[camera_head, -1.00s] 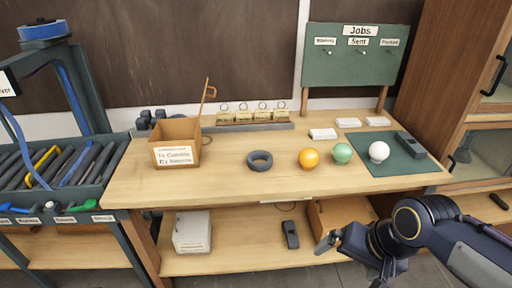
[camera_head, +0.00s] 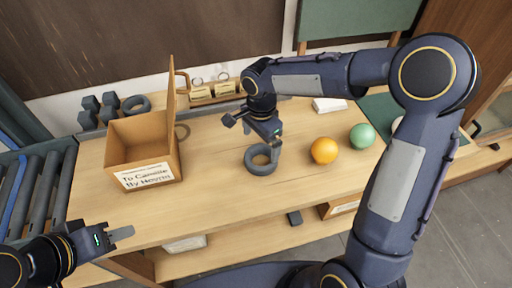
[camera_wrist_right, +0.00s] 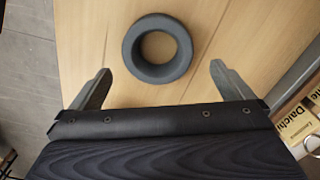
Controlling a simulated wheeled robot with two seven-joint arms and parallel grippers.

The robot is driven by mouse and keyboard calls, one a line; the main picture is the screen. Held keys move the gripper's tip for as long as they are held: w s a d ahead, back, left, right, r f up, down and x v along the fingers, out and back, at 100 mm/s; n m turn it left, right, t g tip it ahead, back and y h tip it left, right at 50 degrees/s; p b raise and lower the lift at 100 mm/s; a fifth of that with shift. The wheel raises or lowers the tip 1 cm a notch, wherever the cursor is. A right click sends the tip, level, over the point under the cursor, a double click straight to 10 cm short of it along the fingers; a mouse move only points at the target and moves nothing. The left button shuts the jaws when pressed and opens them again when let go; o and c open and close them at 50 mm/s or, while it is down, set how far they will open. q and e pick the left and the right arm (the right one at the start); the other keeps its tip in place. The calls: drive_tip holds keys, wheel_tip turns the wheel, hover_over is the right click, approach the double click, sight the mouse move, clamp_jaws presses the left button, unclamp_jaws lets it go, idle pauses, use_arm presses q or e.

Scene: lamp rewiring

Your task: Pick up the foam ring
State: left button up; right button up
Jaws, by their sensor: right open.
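The foam ring (camera_head: 261,160) is a dark grey ring lying flat on the wooden workbench. My right gripper (camera_head: 258,130) is above the ring, close to its far side. In the right wrist view the ring (camera_wrist_right: 157,47) lies beyond the two spread fingertips (camera_wrist_right: 160,78), roughly centred between them, and nothing is held. My left gripper (camera_head: 128,233) is at the lower left, off the front-left edge of the bench; whether its jaws are apart is unclear.
An open cardboard box (camera_head: 145,155) with a label stands left of the ring. An orange ball (camera_head: 324,150) and a green ball (camera_head: 362,136) sit to the right.

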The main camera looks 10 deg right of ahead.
sight(261, 163)
wheel_tip(261, 163, down, 7)
drive_tip(key=shift+s+d+f+p, duration=0.1)
drive_tip(key=shift+p, duration=0.6)
drive_tip(key=shift+c, duration=0.4)
drive_tip(key=c, duration=0.8)
